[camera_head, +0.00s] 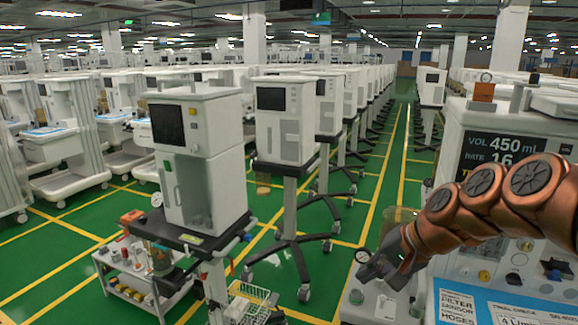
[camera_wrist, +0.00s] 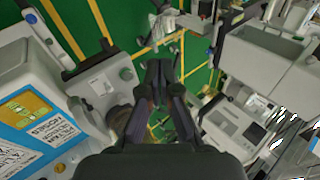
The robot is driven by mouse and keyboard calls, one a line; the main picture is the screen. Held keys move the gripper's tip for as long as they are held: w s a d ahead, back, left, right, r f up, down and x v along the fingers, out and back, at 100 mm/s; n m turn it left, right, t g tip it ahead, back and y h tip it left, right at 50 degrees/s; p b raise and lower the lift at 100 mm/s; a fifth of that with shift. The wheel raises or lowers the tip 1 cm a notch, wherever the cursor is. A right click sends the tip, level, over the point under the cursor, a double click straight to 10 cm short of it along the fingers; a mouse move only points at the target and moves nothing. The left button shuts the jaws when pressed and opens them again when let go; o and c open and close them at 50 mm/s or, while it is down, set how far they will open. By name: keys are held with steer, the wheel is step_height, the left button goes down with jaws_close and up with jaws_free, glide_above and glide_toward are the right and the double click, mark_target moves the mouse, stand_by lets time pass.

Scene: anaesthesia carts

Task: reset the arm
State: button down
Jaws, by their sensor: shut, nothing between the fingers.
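My copper-coloured arm (camera_head: 480,200) reaches in from the right edge in the head view, in front of the near right cart (camera_head: 455,125). My gripper (camera_head: 378,272) is at its end, low and right of centre, over the aisle side of that cart. In the wrist view my gripper (camera_wrist: 158,68) points toward the green floor. Its two dark fingers are together, with nothing between them.
The right cart has a screen reading VOL 450 ml (camera_head: 497,150), knobs and a blue label card (camera_head: 505,305). A clear cylinder (camera_head: 398,225) stands behind my gripper. A white anaesthesia machine (camera_head: 195,155) stands at left centre. Green floor aisle (camera_head: 400,165) is open between rows.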

steer(key=s+d+f+n+g+h, duration=0.1)
steer(key=s+f+n+g+h, duration=0.2)
steer(key=s, duration=1.1)
steer(key=s+d+f+n+g+h, duration=0.1)
steer(key=s+f+n+g+h, duration=0.2)
steer(key=s+f, duration=0.5)
steer(key=s, duration=0.6)
steer(key=shift+s+d+f, duration=0.2)
steer(key=shift+s+d, duration=0.1)
stand_by(0.6)
